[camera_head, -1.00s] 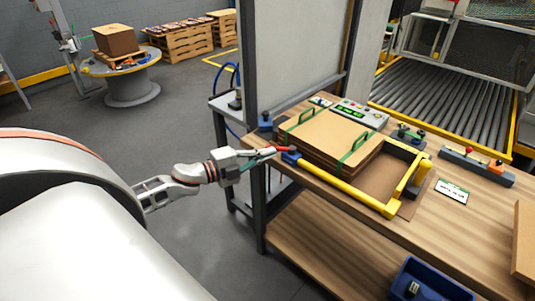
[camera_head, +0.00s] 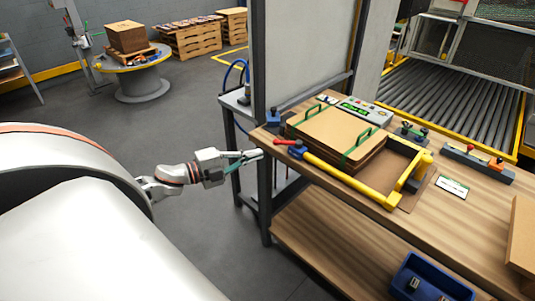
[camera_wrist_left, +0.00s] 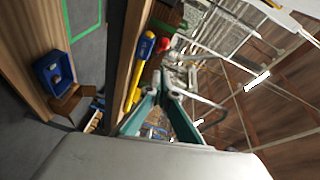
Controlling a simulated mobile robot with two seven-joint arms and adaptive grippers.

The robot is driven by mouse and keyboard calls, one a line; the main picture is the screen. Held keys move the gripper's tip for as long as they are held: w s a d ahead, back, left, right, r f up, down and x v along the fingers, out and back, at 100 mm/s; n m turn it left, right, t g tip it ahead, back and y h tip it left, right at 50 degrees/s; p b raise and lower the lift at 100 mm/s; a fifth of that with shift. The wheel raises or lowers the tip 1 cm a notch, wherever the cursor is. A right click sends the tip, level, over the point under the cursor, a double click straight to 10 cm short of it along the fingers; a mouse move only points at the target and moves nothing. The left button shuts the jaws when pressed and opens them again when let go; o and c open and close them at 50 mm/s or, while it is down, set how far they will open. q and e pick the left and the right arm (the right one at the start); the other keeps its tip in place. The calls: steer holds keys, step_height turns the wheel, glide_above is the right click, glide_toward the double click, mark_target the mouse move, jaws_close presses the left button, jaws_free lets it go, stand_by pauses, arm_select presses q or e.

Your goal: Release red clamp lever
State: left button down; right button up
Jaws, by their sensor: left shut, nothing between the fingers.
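The red clamp lever (camera_head: 287,142) is at the near-left corner of the workbench fixture, above a blue clamp body (camera_head: 297,151). Its handle points left, towards the bench edge. My left gripper (camera_head: 258,154) is shut and empty, just left of the lever with a small gap, off the bench edge. In the left wrist view, the red lever (camera_wrist_left: 163,44) and blue clamp body (camera_wrist_left: 147,45) show beyond my teal fingers, beside the yellow bar (camera_wrist_left: 133,93). My right gripper is not in view.
A stack of brown boards (camera_head: 335,134) with green straps lies in the yellow frame (camera_head: 350,184). A control box (camera_head: 362,110) stands behind it. A tall grey panel (camera_head: 300,60) rises at the bench's left end. A blue bin (camera_head: 430,280) is at the lower front.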

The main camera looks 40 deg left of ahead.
arm_select(q)
steer(key=shift+a+v, duration=0.25)
steer(key=shift+v, duration=1.4)
steer(key=shift+w, duration=0.1)
steer(key=s+d+f+n+g+y, duration=0.1)
steer(key=s+d+f+n+y, duration=0.1)
steer(key=s+d+f+n, duration=0.5)
steer(key=d+f+n+g+y, duration=0.1)
steer(key=d+f+n+y, duration=0.25)
steer(key=f, duration=0.75)
steer(key=s+d+f+n+g, duration=0.1)
steer(key=s+d+f+n, duration=0.1)
steer(key=d, duration=0.6)
steer(key=s+d+f+n+g+h, duration=0.1)
steer(key=s+d+f+n+g, duration=0.1)
steer(key=s+d+f, duration=0.3)
steer(key=s+d+n, duration=0.1)
steer(key=d, duration=0.3)
